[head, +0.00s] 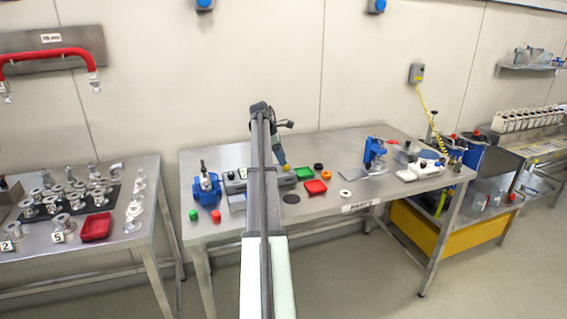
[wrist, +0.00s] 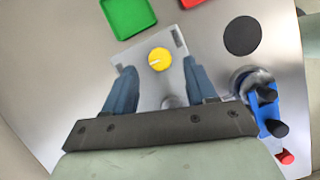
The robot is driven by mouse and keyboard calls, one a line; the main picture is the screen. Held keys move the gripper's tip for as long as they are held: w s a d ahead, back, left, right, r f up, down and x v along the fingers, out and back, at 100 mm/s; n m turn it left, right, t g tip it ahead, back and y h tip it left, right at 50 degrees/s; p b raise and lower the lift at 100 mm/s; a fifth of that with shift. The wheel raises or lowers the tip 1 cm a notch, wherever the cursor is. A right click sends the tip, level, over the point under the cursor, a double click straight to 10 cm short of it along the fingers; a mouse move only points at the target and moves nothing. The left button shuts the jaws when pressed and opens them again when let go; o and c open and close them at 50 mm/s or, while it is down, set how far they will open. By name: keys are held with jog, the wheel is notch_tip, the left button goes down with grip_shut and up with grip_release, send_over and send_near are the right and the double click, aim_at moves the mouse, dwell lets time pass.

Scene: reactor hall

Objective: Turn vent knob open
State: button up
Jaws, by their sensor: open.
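The yellow vent knob (wrist: 160,59) sits on a grey box (wrist: 146,84) in the wrist view. It carries a short white mark on its left half. In the head view the yellow knob (head: 286,167) shows small at the right part of the box (head: 286,181). My gripper (wrist: 159,67) is open, with one blue finger on each side of the knob in the wrist view. Nothing is held, and I cannot tell how far above the knob the fingertips are. My gripper (head: 281,158) also shows in the head view, close to the knob.
A green tray (head: 304,173) and a red tray (head: 315,187) lie right of the box. A black disc (head: 291,199) lies in front. A blue device (head: 206,188) stands at the left of the steel table (head: 250,222). The table's middle right is mostly clear.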

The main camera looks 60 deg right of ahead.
aim_at(286, 168)
jog(key=shift+x, duration=1.4)
jog(key=shift+c, duration=0.2)
grip_shut()
jog(key=shift+d+m, duration=0.1)
jog(key=shift+m, duration=0.3)
jog(key=m+y, duration=0.1)
jog(key=m, duration=0.1)
jog(key=m+y, duration=0.1)
jog(key=m, duration=0.1)
jog(key=shift+w+d+m+g, duration=0.1)
jog(key=shift+d+m+g, duration=0.2)
jog(key=shift+g, duration=0.1)
jog(key=shift+m+y, duration=0.7)
jog(key=shift+m, duration=1.2)
jog(key=shift+f, duration=0.1)
